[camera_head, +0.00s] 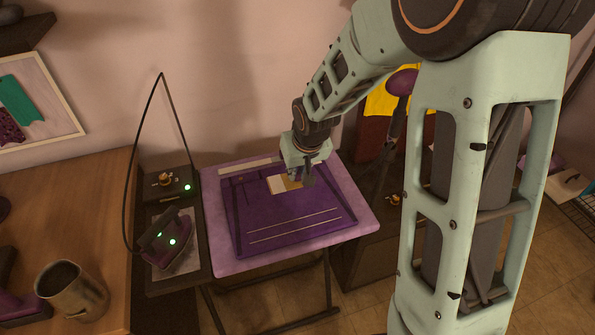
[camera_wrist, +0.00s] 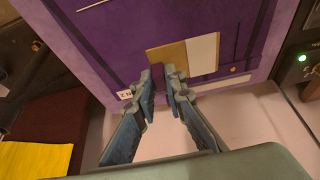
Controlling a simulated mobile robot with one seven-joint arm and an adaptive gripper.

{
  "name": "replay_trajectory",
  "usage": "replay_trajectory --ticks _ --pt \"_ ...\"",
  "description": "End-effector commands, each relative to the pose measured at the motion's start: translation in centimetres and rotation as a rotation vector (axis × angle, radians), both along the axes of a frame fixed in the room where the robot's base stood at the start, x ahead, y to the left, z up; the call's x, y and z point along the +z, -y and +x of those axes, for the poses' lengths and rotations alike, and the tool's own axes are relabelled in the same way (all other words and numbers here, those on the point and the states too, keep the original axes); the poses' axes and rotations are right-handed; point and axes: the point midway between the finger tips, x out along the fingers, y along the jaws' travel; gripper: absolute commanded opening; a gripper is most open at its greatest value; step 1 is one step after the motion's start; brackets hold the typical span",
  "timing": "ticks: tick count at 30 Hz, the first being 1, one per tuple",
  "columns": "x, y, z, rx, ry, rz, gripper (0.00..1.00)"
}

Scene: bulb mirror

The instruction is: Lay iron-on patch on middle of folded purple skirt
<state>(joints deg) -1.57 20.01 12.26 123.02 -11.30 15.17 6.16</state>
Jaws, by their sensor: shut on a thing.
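The folded purple skirt (camera_head: 275,213) lies flat on a pale lilac-topped folding table (camera_head: 220,255); the wrist view shows the skirt's purple cloth (camera_wrist: 120,40) too. The iron-on patch, part gold and part white (camera_head: 277,185), is over the skirt's far half, and it also shows in the wrist view (camera_wrist: 203,55). My gripper (camera_head: 294,178) is at the patch's edge, its fingertips (camera_wrist: 168,74) closed on a small dark purple part there. The fingers hide that edge. I cannot tell whether the patch touches the cloth.
An iron (camera_head: 170,245) with a green light rests on a dark stand left of the table, its black cord looping up. A control box (camera_head: 165,183) sits behind it. A metal mug (camera_head: 72,290) stands on the wooden bench. The skirt's near half is clear.

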Motion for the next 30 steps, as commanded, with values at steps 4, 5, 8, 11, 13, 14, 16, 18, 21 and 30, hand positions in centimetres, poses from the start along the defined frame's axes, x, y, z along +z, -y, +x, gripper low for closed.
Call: replay_trajectory --ticks 4,5,8,11,13,14,16,18,21,30 --pt "-0.7 0.0 0.0 0.001 0.0 -0.001 0.0" --pt "-1.0 0.0 0.0 0.001 0.0 -0.001 0.0" --pt "-1.9 0.0 0.0 0.001 0.0 -0.001 0.0" --pt "-2.9 0.0 0.0 0.001 0.0 -0.001 0.0" --pt "-3.6 0.0 0.0 0.001 0.0 -0.001 0.0" --pt "-3.9 0.0 0.0 0.001 0.0 -0.001 0.0" --pt "-4.6 0.0 0.0 0.001 0.0 -0.001 0.0" --pt "-5.3 0.0 0.0 0.0 0.0 -0.001 0.0" --pt "-6.0 0.0 0.0 0.0 0.0 -0.001 0.0" --pt "-6.4 0.0 0.0 0.0 0.001 -0.001 0.0"
